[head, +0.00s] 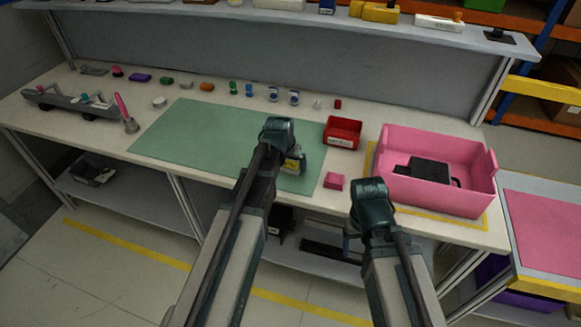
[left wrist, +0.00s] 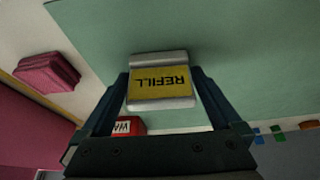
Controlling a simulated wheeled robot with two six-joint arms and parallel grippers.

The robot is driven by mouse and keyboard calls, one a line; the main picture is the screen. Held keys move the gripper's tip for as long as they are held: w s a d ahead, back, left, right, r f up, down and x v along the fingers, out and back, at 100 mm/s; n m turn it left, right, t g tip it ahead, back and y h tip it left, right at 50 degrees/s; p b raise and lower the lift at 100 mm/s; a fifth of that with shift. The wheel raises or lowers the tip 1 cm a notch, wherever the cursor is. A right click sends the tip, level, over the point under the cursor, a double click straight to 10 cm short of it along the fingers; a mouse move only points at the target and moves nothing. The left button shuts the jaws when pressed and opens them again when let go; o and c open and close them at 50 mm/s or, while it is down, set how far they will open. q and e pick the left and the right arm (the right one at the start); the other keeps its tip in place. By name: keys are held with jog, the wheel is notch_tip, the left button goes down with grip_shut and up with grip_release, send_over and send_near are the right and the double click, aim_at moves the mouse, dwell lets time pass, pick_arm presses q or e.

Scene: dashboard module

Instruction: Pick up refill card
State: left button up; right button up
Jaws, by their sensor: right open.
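The refill card (left wrist: 162,85) is a small yellow block with a silver-grey edge and the black word REFILL, upside down in the left wrist view. It also shows in the head view (head: 293,164), over the green mat (head: 190,140). My left gripper (left wrist: 160,82) has its two fingers close against the card's sides and appears shut on it. Whether the card still touches the mat is hard to tell. My right gripper (head: 352,232) is open and empty near the table's front edge; its fingers are mostly hidden.
A large pink tray (head: 470,205) holding a black box (head: 425,171) stands at the right. Several small parts line the back. A grey rack (head: 68,103) is at the far left.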

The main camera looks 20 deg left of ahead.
pick_arm(q)
jog(key=c, duration=1)
jog(key=shift+o, duration=0.2)
jog(key=shift+r+p, duration=0.8)
jog(key=shift+s+d+r+p, duration=0.1)
jog(key=shift+s+r+p, duration=0.05)
jog(key=shift+r+p, duration=0.5)
jog(key=shift+s+d+r+p, duration=0.1)
jog(key=shift+r+p, duration=0.45)
jog(key=shift+p, duration=0.05)
jog(key=s+d, duration=0.7)
jog(key=s+d+r+p, duration=0.1)
jog(key=s+d, duration=0.2)
jog(key=d, duration=0.1)
jog(key=shift+s+d, duration=0.15)
jog(key=shift+s, duration=0.05)
